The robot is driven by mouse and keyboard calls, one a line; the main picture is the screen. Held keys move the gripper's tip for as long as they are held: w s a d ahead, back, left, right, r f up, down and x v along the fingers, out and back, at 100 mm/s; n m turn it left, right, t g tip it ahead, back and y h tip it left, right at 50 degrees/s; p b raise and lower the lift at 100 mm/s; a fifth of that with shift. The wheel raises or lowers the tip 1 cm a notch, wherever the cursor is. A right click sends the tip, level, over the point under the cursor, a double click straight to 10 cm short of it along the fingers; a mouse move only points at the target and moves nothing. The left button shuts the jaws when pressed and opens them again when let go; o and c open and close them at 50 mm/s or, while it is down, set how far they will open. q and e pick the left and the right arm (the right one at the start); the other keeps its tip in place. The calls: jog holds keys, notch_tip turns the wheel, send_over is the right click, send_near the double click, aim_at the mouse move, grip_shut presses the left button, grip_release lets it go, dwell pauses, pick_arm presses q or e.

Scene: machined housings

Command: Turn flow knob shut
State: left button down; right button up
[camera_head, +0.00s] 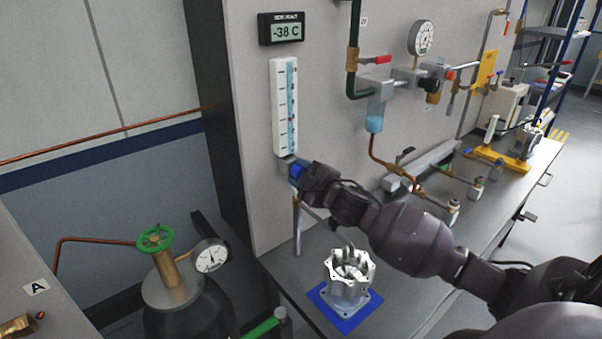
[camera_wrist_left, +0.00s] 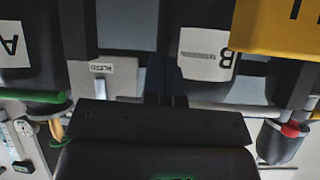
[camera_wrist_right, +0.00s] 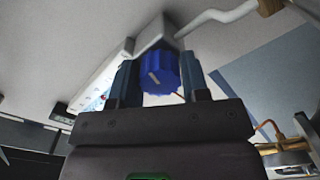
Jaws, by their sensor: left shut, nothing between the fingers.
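The blue flow knob (camera_wrist_right: 161,73) sits at the lower end of the white flow meter (camera_head: 285,106) on the grey panel. My right gripper (camera_wrist_right: 160,82) has its two fingers on either side of the knob, close against it, and looks shut on it. The knob's white mark is tilted in the right wrist view. In the head view, my right gripper (camera_head: 299,172) is at the foot of the meter and covers most of the knob. My left gripper (camera_wrist_left: 166,90) is shut and empty in the left wrist view and out of the head view.
A metal housing (camera_head: 348,278) stands on a blue mat (camera_head: 340,314) on the bench below my right arm. A gas cylinder with a green handwheel (camera_head: 155,238) and gauge (camera_head: 211,256) is at the left. Valves and copper pipes line the panel at right.

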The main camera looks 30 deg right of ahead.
jog(key=c, duration=0.5)
jog(key=shift+o, duration=0.2)
jog(key=shift+n, duration=0.4)
jog(key=n, duration=2)
jog(key=shift+n, duration=0.4)
